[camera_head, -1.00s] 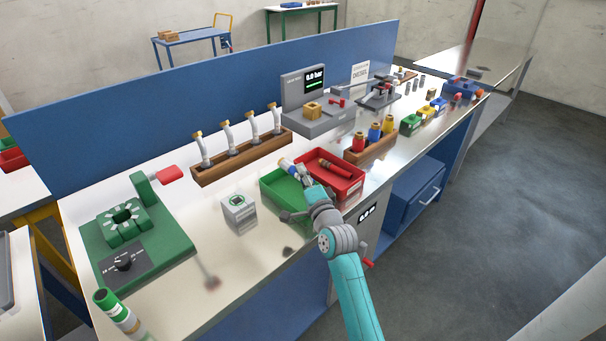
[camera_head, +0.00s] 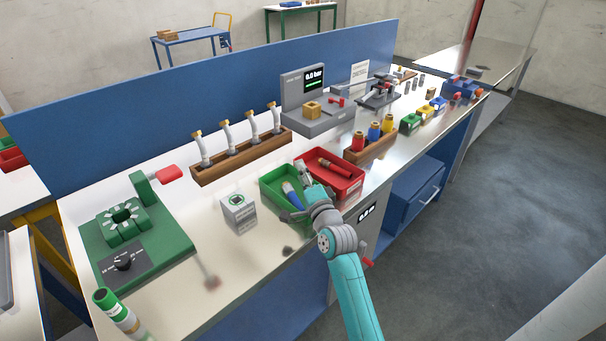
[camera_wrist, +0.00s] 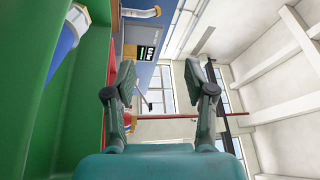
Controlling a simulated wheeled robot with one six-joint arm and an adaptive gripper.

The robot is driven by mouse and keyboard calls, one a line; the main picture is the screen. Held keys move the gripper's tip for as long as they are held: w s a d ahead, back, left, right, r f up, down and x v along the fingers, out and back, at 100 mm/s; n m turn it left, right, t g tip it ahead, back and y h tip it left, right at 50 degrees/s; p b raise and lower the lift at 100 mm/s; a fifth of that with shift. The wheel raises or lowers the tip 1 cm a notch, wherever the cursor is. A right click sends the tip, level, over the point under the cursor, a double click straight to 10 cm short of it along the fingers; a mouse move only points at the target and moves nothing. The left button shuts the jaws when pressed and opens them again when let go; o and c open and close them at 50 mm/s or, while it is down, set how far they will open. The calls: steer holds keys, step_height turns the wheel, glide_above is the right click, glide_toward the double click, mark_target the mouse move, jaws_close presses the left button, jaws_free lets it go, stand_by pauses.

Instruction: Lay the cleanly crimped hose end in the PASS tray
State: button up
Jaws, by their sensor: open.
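A hose end (camera_head: 292,195) with a blue sleeve lies in the green tray (camera_head: 270,181), partly hidden by my gripper in the head view. In the wrist view its blue and white body with a metal end (camera_wrist: 72,28) shows at the upper left, inside the green wall (camera_wrist: 38,80). My gripper (camera_head: 308,180) is at the right side of the green tray, beside the hose end. In the wrist view its two fingers (camera_wrist: 165,95) are apart with nothing between them.
The red tray (camera_head: 350,190) adjoins the green one and holds a red-brown hose end (camera_head: 334,168). A wooden rack (camera_head: 240,158) with several white hose ends stands behind. A small labelled block (camera_head: 238,212) stands left. A green crimping machine (camera_head: 125,235) is farther left.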

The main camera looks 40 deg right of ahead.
steer(key=v, duration=0.3)
steer(key=f+v, duration=0.1)
steer(key=v, duration=0.7)
steer(key=shift+w+f, duration=0.15)
steer(key=shift+s+a+r, duration=0.2)
steer(key=shift+s+r, duration=0.05)
steer(key=shift+s, duration=0.25)
steer(key=shift+s+r, duration=0.1)
steer(key=shift+r, duration=0.1)
steer(key=shift+s, duration=0.1)
